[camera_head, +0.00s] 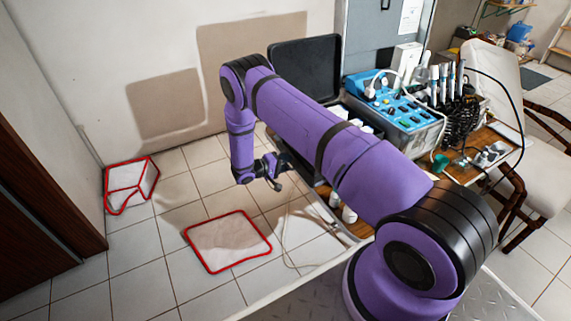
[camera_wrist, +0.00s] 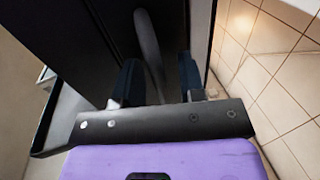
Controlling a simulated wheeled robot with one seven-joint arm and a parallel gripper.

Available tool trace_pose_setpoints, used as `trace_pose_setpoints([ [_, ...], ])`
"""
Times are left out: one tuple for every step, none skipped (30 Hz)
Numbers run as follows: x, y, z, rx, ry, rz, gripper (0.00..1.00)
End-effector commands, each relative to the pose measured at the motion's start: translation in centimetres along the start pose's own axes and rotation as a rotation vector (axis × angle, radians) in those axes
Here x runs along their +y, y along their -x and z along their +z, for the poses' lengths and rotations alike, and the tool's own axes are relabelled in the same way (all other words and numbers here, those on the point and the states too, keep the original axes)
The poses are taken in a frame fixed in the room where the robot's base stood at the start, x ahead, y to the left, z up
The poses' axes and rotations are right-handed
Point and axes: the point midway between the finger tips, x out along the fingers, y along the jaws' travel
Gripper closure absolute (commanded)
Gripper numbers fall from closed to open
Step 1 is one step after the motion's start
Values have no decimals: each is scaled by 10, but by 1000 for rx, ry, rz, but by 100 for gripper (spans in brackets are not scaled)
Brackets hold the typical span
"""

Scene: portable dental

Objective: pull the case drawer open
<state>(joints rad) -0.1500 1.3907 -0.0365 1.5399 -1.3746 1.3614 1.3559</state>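The case stands on a wooden table, with its black lid (camera_head: 305,66) raised and a blue control panel (camera_head: 395,108) beside it. My gripper (camera_head: 275,180) is at the case's left side, low beside the table. The wrist view shows a dark flat front (camera_wrist: 85,45), probably the drawer's, with a curved dark handle (camera_wrist: 149,45). My gripper's two fingers (camera_wrist: 158,80) are spread, one on each side of the handle. Any contact with it cannot be told. My arm hides most of the drawer in the head view.
Dental handpieces (camera_head: 445,82) stand on the right of the case. A chair (camera_head: 550,175) is at the right. Two red-edged white pieces, one on the floor (camera_head: 228,241) and one by the wall (camera_head: 130,182), lie left. Tiled floor left of the table is mostly open.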

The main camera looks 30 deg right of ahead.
Motion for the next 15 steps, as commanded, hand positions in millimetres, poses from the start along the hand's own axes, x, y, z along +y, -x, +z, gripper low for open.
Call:
trace_pose_setpoints([
  [0, 0, 0, 0, 0, 0, 63],
  [0, 0, 0, 0, 0, 0, 63],
  [0, 0, 0, 0, 0, 0, 63],
  [0, 0, 0, 0, 0, 0, 70],
  [0, 0, 0, 0, 0, 0, 77],
  [0, 0, 0, 0, 0, 0, 86],
  [0, 0, 0, 0, 0, 0, 93],
  [0, 0, 0, 0, 0, 0, 100],
  [0, 0, 0, 0, 0, 0, 100],
  [0, 0, 0, 0, 0, 0, 100],
  [0, 0, 0, 0, 0, 0, 100],
  [0, 0, 0, 0, 0, 0, 100],
  [0, 0, 0, 0, 0, 0, 100],
  [0, 1, 0, 0, 0, 0, 100],
  [0, 1, 0, 0, 0, 0, 100],
])
